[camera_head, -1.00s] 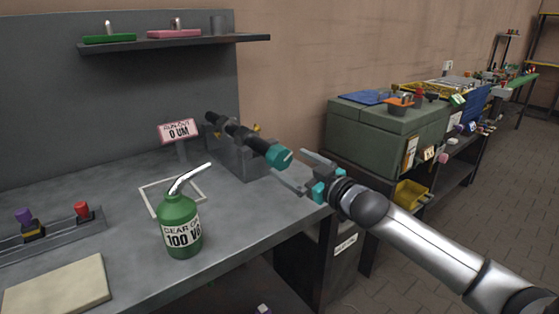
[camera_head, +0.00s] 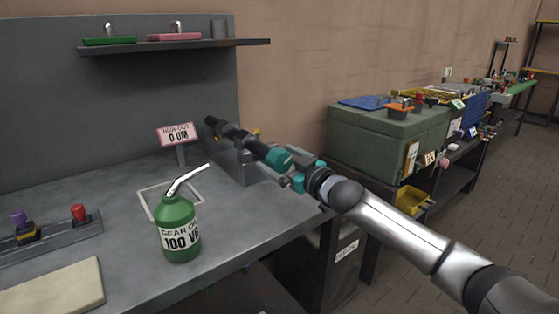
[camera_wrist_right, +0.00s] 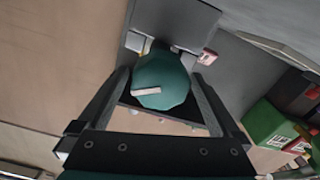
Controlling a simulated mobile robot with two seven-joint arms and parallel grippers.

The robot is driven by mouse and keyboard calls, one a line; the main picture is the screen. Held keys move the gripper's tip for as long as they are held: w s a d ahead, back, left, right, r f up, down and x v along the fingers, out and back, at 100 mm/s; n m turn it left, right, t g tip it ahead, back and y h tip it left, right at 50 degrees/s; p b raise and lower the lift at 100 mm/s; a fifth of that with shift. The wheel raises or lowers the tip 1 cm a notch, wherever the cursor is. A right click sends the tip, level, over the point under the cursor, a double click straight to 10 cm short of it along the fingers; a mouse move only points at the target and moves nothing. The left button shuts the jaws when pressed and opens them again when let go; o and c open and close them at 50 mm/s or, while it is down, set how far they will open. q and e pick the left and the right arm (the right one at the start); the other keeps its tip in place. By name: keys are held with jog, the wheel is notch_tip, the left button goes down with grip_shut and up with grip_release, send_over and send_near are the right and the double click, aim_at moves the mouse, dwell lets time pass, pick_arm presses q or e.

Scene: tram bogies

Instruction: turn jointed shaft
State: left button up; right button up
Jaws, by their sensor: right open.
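The jointed shaft (camera_head: 240,142) is dark and rests on a grey block (camera_head: 232,166) at the right side of the bench, with a teal end knob (camera_head: 278,158). My right gripper (camera_head: 284,167) is open, with its fingers at the teal knob. In the right wrist view the teal knob (camera_wrist_right: 165,78), with a pale mark on its face, lies between the two open fingers (camera_wrist_right: 165,92). I cannot tell whether the fingers touch it. A sign (camera_head: 178,134) reading "RUN-OUT 0 UM" stands behind the shaft. My left gripper is not in view.
A green gear oil can (camera_head: 179,232) stands on the grey bench (camera_head: 120,200), near a white outlined square (camera_head: 152,199). A rail with purple and red pieces (camera_head: 60,235) is at left. A green cabinet (camera_head: 372,140) stands behind my right arm. A shelf (camera_head: 165,44) hangs above.

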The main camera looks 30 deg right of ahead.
jog(key=c, duration=1.3)
jog(key=shift+n+p, duration=0.5)
jog(key=n+p, duration=0.2)
jog(key=shift+n+p, duration=0.35)
jog(key=shift+n, duration=0.05)
jog(key=n+p, duration=0.2)
jog(key=n, duration=0.1)
jog(key=shift+a+n, duration=0.15)
jog(key=shift+n, duration=0.25)
jog(key=shift+n+p, duration=0.35)
jog(key=shift+n, duration=0.05)
pick_arm(q)
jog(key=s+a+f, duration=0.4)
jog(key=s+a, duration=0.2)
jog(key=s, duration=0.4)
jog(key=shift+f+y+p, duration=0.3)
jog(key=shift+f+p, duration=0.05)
jog(key=shift+p, duration=0.1)
pick_arm(e)
jog(key=shift+f+n, duration=0.2)
jog(key=shift+n, duration=1.4)
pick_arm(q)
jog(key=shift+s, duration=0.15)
pick_arm(e)
jog(key=shift+n, duration=0.3)
